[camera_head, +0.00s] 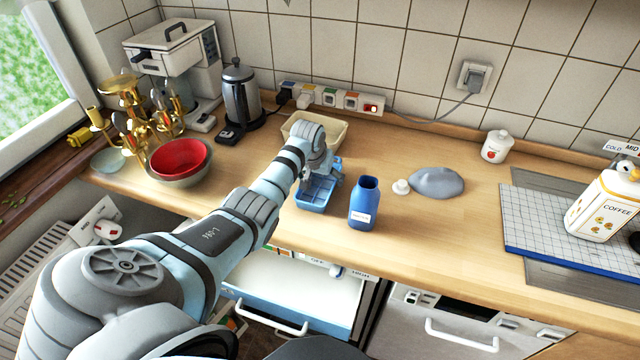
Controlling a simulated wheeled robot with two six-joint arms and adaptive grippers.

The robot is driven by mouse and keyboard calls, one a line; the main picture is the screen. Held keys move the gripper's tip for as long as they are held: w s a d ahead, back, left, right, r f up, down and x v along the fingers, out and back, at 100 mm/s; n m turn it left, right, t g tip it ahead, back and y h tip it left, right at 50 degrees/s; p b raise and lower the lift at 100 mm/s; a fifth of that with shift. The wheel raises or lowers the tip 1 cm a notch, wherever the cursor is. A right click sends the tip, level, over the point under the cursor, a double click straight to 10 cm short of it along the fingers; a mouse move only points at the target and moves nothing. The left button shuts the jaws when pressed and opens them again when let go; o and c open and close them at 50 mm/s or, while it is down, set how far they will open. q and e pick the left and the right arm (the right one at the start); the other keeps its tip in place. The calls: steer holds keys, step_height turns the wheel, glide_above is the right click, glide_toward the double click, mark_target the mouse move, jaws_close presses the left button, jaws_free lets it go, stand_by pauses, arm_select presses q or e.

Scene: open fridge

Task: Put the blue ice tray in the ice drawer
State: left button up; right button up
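The blue ice tray (311,199) sits on the wooden counter, between a cream bin and a dark blue bottle. My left gripper (318,172) is at the tray's back part, pointing down, and hides some of it. The fingertips are too small and covered to tell whether they are open or shut on the tray. A pulled-out white drawer with a blue front edge (290,317) is below the counter's front edge; it appears to be the ice drawer. My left arm covers its left part. My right gripper is not in view.
A dark blue bottle (364,204) stands close to the right of the tray, and the cream bin (333,129) is behind it. A grey blob (436,183) lies farther right. The counter edge (420,258) lies between tray and drawer.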

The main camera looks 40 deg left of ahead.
arm_select(q)
steer(key=c, duration=1.1)
step_height(320, 180, up, 6)
steer(key=p, duration=0.1)
step_height(320, 180, up, 11)
steer(key=b, duration=0.2)
glide_above(321, 185)
steer(key=shift+r, duration=0.25)
steer(key=shift+s, duration=0.15)
